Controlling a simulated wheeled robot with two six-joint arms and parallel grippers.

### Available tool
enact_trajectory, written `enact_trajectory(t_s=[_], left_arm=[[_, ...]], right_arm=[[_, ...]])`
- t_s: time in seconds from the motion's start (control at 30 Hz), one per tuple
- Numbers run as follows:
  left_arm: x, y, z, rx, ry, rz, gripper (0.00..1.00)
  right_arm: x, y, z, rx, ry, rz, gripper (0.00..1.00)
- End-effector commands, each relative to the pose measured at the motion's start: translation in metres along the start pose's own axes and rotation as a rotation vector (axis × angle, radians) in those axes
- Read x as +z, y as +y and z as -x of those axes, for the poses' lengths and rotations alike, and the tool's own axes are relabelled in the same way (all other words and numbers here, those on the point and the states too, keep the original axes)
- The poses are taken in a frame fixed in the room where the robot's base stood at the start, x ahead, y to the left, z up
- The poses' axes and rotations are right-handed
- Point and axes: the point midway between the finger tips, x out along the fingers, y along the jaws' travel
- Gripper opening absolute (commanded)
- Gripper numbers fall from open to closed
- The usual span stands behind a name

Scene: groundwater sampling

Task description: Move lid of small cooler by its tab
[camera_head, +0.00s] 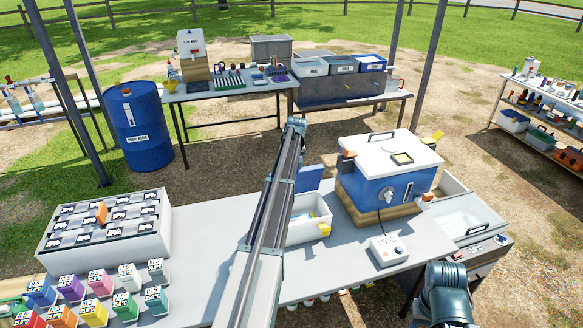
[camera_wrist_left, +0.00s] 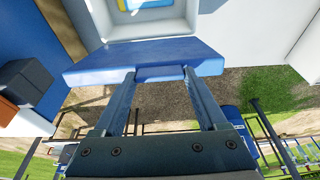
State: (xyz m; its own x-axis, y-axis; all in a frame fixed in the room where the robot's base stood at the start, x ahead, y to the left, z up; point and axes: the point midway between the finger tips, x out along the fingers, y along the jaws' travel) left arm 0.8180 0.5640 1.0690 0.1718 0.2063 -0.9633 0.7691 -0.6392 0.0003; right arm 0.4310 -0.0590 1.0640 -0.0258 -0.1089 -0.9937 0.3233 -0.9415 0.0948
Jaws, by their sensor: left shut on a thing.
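The small cooler (camera_head: 307,228) is a white open box on the front table, beside my left arm. Its blue lid (camera_head: 309,178) stands raised at the box's far side, partly hidden by my arm. In the left wrist view, the lid (camera_wrist_left: 100,68) is a blue slab across the picture, with the open white cooler (camera_wrist_left: 205,22) beyond it. In the head view my arm hides this gripper. My right gripper is out of view; only part of that arm shows.
A larger blue cooler (camera_head: 365,185) with a white lid stands close right of the small one. A white control box (camera_head: 389,250) sits in front of it. A rack of labelled boxes (camera_head: 110,249) is at left. Bare tabletop (camera_head: 205,225) lies left of my arm.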

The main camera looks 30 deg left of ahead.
Motion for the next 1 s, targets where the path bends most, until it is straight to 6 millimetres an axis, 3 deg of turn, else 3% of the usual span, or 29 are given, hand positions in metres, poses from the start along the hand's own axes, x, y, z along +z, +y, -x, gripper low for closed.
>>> enact_trajectory(t_s=[0.7,0.73,0.87,1.0], left_arm=[[0.0002,0.0001,0.0004,-0.001,0.001,-0.002,0.00],[0.0002,0.0001,0.0004,-0.001,0.001,-0.002,0.76],[0.0002,0.0002,0.0004,-0.001,0.001,-0.001,1.00],[0.0002,0.0002,0.0003,0.000,0.001,-0.001,1.00]], right_arm=[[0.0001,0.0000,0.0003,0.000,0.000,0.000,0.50],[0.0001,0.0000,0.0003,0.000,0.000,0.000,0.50],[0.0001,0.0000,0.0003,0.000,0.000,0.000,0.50],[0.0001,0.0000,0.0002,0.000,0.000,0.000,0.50]])
